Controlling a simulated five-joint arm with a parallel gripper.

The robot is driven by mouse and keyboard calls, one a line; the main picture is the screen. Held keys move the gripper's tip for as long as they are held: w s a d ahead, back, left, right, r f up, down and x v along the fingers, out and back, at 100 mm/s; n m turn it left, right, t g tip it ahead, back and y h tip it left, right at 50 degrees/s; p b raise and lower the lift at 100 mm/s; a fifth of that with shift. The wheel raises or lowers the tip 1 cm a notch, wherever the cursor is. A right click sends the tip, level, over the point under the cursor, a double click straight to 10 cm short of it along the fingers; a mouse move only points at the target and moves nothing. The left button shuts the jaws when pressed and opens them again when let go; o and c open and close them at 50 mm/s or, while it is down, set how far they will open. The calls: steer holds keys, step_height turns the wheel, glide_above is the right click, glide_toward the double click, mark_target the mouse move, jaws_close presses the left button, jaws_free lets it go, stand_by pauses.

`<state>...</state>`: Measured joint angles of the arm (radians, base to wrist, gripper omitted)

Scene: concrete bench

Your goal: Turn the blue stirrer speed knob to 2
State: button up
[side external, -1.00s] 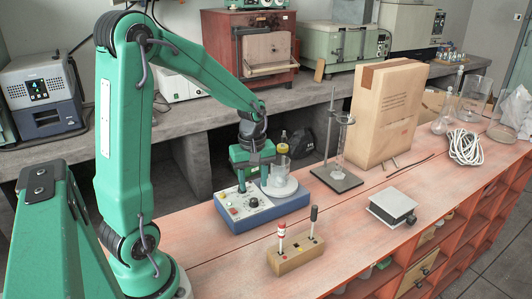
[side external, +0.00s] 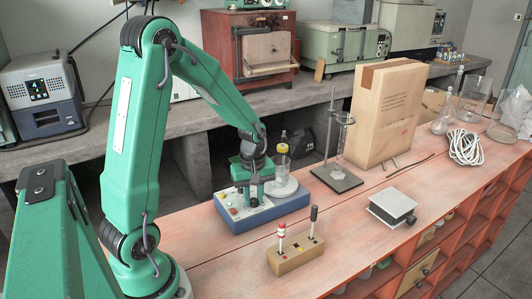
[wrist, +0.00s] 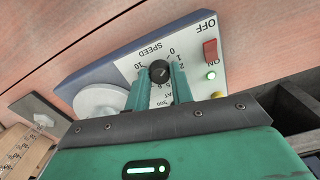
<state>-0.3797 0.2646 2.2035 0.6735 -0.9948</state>
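The pointer is too small to read surely. My gripper (wrist: 162,73) has its fingers apart, one on each side of the knob; I cannot tell whether they touch it.
A red switch (wrist: 210,49) and a lit green lamp (wrist: 211,76) sit beside the knob. A wooden block with two upright handles (side external: 296,254) stands in front of the stirrer. A stand with a glass cylinder (side external: 341,150) is to its right.

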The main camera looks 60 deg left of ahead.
jaws_close()
steer(key=shift+m, duration=0.5)
steer(key=m, duration=0.9)
stand_by(0.4)
steer(key=o, duration=0.5)
jaws_free()
steer(key=shift+o, duration=0.2)
